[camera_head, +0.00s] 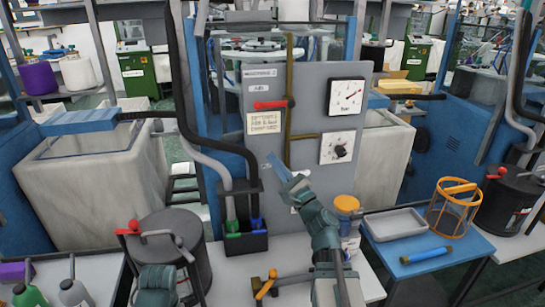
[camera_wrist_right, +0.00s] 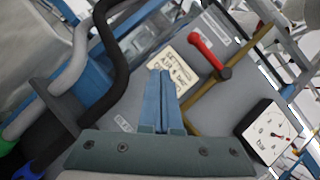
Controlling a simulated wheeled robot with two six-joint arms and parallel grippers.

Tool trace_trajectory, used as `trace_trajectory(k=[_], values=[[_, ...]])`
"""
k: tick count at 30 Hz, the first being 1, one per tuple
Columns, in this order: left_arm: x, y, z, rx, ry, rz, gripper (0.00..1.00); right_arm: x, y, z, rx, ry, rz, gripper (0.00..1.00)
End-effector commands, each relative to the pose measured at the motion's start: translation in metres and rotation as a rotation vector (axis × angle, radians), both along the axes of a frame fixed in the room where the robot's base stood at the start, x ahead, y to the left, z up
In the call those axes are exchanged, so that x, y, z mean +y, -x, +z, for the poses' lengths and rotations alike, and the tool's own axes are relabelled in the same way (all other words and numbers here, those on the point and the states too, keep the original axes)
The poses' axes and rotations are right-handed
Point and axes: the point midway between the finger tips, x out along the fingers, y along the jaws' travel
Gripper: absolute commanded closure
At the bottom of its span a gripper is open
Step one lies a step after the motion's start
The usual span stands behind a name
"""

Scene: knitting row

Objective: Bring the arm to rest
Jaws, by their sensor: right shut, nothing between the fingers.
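My right arm reaches up from the bottom of the head view. Its gripper (camera_head: 273,162) is in front of the grey panel (camera_head: 305,85), below the label plate. In the right wrist view its blue fingers (camera_wrist_right: 160,90) lie together with nothing between them. They point toward the label plate (camera_wrist_right: 172,68) and the red lever (camera_wrist_right: 206,50); I see no clear contact with either. A green-grey part of my left arm (camera_head: 156,287) shows at the bottom left of the head view. My left gripper is not seen.
Two dials (camera_head: 346,96) sit right of a brass pipe (camera_head: 290,90) on the panel. Hoses run down to a black holder (camera_head: 245,238). A dark lidded pot (camera_head: 170,255) stands left. A blue table with a grey tray (camera_head: 397,224) and orange basket (camera_head: 453,205) stands right.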

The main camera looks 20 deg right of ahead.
Motion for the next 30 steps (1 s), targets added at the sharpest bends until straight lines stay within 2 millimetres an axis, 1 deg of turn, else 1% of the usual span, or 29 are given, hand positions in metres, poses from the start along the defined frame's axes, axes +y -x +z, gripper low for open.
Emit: trace_trajectory(k=[14,16,17,20,21,23,24,26,27,29,30], values=[[0.000,0.000,0.001,0.000,0.000,0.000,0.50,0.000,0.000,0.000,0.000,0.002,0.001,1.00],[0.000,0.000,0.001,0.000,0.000,0.000,0.50,0.008,-0.001,-0.001,0.005,0.023,0.015,1.00],[0.000,0.000,0.002,0.000,0.000,0.000,0.50,0.015,-0.002,-0.002,0.010,0.044,0.027,1.00],[0.000,0.000,0.006,0.000,0.000,0.000,0.50,0.058,-0.006,-0.010,0.034,0.170,0.105,1.00],[0.000,0.000,0.008,0.000,0.000,0.000,0.50,0.082,-0.006,-0.017,0.047,0.245,0.152,1.00],[0.000,0.000,0.012,0.000,0.000,0.000,0.50,0.123,-0.005,-0.030,0.068,0.376,0.236,1.00],[0.000,0.000,0.014,0.000,0.000,0.000,0.50,0.150,-0.001,-0.041,0.082,0.467,0.297,1.00],[0.000,0.000,0.018,0.000,0.000,0.000,0.50,0.189,0.007,-0.061,0.102,0.610,0.393,1.00],[0.000,0.000,0.020,0.000,0.000,0.000,0.50,0.214,0.015,-0.076,0.115,0.708,0.460,1.00],[0.000,0.000,0.023,0.000,0.000,0.000,0.50,0.246,0.029,-0.100,0.134,0.855,0.564,1.00],[0.000,0.000,0.026,0.000,0.000,0.000,0.50,0.265,0.041,-0.116,0.146,0.954,0.632,1.00]])
